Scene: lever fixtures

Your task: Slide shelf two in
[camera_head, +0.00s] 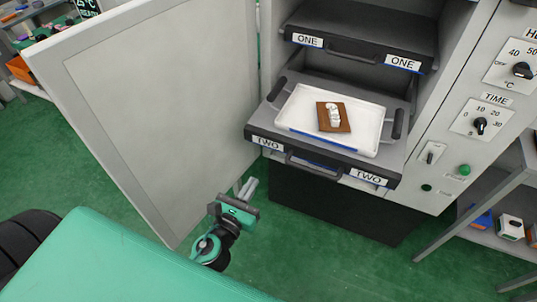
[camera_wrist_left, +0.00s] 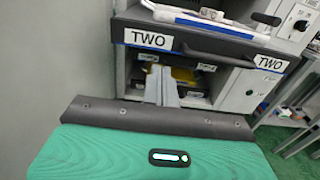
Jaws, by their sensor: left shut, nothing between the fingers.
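Shelf two (camera_head: 272,132), dark grey with two "TWO" labels and a front handle (camera_head: 312,168), sticks out of the cabinet. It bears a white tray (camera_head: 290,112) holding a brown board with a small white object. In the left wrist view the shelf's front edge (camera_wrist_left: 208,46) runs across the top, above the fingers. My left gripper (camera_head: 248,188) is shut and empty, low and in front of the shelf's left part, apart from it. Its fingers also show in the left wrist view (camera_wrist_left: 161,86). My right gripper is out of view.
The cabinet door (camera_head: 160,100) stands open at the left, close to my left gripper. Shelf one (camera_head: 365,35) sits inside, above shelf two. A control panel with a time knob (camera_head: 480,126) is at the right. A side rack (camera_head: 500,190) stands far right.

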